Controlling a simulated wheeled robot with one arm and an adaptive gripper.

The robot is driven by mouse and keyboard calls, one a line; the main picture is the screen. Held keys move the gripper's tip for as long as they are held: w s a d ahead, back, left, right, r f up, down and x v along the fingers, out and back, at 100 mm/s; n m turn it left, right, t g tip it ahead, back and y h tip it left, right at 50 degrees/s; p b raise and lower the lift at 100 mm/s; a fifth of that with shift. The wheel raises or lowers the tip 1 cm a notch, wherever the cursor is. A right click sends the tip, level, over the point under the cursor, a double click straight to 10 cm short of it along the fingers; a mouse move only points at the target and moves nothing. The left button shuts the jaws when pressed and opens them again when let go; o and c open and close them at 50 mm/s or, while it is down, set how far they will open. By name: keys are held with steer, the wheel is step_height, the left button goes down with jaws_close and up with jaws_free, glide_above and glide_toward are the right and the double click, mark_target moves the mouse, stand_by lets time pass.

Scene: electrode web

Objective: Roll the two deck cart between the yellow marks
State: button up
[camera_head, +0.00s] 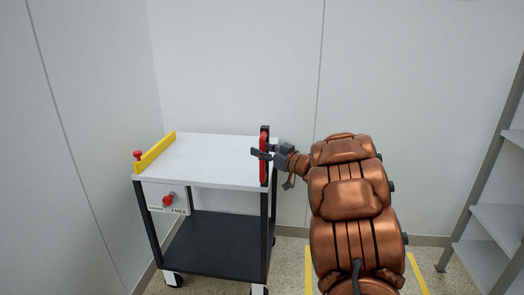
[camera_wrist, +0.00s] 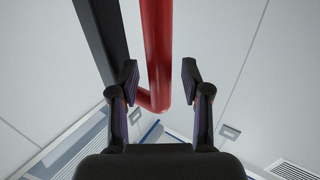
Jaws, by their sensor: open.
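The two deck cart (camera_head: 205,162) stands near the corner, with a white top deck and a dark lower deck (camera_head: 215,245). A red handle (camera_head: 264,158) rises at its right end; it also shows in the wrist view (camera_wrist: 157,50). My gripper (camera_head: 265,153) is at this handle. In the wrist view my open gripper (camera_wrist: 160,80) has the red bar between its two fingers, nearer the left one, with no clear contact. Yellow marks (camera_head: 308,270) (camera_head: 417,272) lie on the floor to the right of the cart, partly hidden by my arm.
A yellow bar (camera_head: 155,152) with a red knob (camera_head: 137,155) is at the cart's left edge. A red brake knob (camera_head: 169,199) sits beside a label reading FREE. A grey shelf rack (camera_head: 497,215) stands at right. Walls are close behind and left.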

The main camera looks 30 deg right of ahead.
steer(key=shift+w, duration=0.15)
steer(key=shift+c, duration=0.4)
jaws_close()
